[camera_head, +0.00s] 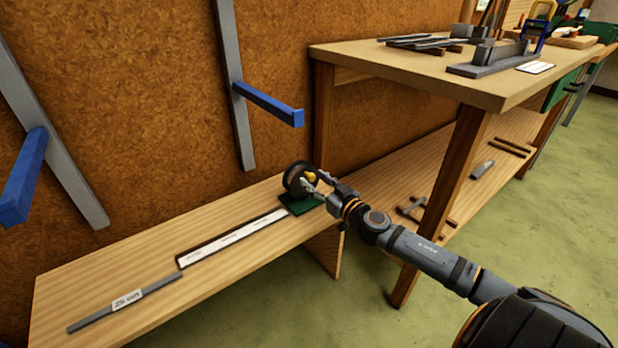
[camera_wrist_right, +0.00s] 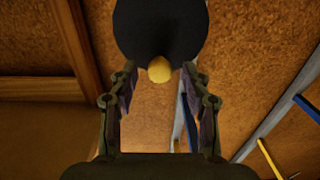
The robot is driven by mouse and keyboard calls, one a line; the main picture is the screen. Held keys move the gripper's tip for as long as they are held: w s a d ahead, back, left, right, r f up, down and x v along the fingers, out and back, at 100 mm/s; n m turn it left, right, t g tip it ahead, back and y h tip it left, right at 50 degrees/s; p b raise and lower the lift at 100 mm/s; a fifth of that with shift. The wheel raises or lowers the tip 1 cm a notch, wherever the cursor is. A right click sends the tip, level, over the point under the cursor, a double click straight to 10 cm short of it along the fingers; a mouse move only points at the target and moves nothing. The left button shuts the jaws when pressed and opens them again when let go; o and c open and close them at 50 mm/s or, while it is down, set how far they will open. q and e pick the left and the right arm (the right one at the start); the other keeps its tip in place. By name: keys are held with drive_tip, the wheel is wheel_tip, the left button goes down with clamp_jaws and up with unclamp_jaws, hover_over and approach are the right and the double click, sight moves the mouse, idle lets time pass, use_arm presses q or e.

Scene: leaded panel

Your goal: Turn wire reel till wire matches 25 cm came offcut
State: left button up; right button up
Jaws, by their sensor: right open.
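The wire reel (camera_head: 297,179) is a dark round drum standing on a green base (camera_head: 301,205) at the right end of the low wooden shelf. Its yellow knob (camera_head: 311,176) faces my right gripper (camera_head: 318,186). In the right wrist view the dark reel (camera_wrist_right: 160,25) fills the top, with the knob (camera_wrist_right: 160,69) between the tips of my open right gripper (camera_wrist_right: 160,85). I cannot tell whether the fingers touch it. A white strip (camera_head: 232,238) with dark marks lies left of the reel. The grey came offcut (camera_head: 125,302) labelled "25 cm" lies at the shelf's left end. No wire is discernible.
A workbench (camera_head: 420,75) with grey bars and tools stands at the right, its lower shelf (camera_head: 400,180) holding small wooden pieces. Blue bracket arms (camera_head: 270,104) stick out from the brown wall above the low shelf. Green floor in front is clear.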

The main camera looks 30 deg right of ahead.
drive_tip(key=shift+r, duration=0.1)
drive_tip(key=shift+c, duration=0.8)
clamp_jaws()
drive_tip(key=shift+a+n, duration=0.1)
drive_tip(key=shift+n, duration=0.2)
